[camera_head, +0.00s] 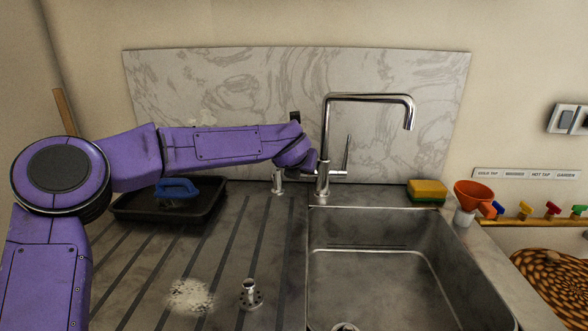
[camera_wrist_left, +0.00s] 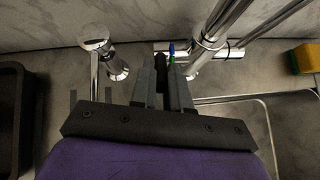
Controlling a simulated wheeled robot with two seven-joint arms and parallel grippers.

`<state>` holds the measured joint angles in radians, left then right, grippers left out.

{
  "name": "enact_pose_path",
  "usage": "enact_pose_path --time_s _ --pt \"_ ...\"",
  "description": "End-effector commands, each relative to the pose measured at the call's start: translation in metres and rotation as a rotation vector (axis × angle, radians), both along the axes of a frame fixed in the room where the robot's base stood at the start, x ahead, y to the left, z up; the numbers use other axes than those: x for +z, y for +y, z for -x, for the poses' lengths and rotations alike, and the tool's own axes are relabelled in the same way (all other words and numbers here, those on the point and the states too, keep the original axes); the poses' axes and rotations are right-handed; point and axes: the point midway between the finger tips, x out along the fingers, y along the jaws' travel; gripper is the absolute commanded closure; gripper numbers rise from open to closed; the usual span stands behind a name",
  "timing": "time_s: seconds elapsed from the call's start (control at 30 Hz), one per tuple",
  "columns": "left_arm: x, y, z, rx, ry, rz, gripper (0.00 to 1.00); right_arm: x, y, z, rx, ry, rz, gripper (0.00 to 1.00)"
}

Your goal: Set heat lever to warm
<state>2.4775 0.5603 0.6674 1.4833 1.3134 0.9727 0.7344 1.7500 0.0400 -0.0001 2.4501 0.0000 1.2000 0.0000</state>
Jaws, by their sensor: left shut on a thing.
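The chrome mixer tap (camera_head: 323,150) stands upright behind the sink, and it also shows in the left wrist view (camera_wrist_left: 213,45). A thin upright chrome rod (camera_head: 347,155) rises at the right of its body. Small blue and green marks (camera_wrist_left: 172,50) show at the left end of the tap's cross-body. My left gripper (camera_wrist_left: 165,70) is at this end, its dark fingers close together. It is shut on what appears to be the heat lever, which the fingers mostly hide. In the head view my purple wrist covers the grip. My right gripper is not in view.
A short chrome fitting (camera_wrist_left: 108,60) stands just left of the gripper. A black tray (camera_head: 130,207) with a blue-handled brush (camera_head: 177,188) lies left. A yellow sponge (camera_head: 428,190) and orange funnel (camera_head: 473,194) are right of the tap. The sink (camera_head: 375,290) looks empty.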

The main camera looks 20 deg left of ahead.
Motion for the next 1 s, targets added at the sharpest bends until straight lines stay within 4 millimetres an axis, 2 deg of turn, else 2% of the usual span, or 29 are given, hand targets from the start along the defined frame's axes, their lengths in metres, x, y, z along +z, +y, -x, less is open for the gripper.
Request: enact_pose_path --time_s 0.03,0.1,0.47,0.8,1.0 --pt "0.001 0.002 -0.001 0.000 -0.004 -0.004 0.78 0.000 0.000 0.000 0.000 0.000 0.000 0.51" --pt "0.001 0.002 -0.001 0.001 -0.004 -0.003 0.59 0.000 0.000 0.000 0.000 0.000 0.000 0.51" --pt "0.006 0.003 0.007 0.004 -0.003 0.000 0.59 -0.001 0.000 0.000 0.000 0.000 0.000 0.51" --pt "0.053 -0.012 0.062 0.002 -0.004 0.000 0.59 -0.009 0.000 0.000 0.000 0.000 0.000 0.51" --pt "0.065 -0.016 0.076 0.001 -0.001 -0.002 0.59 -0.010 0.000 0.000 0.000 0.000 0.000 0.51"
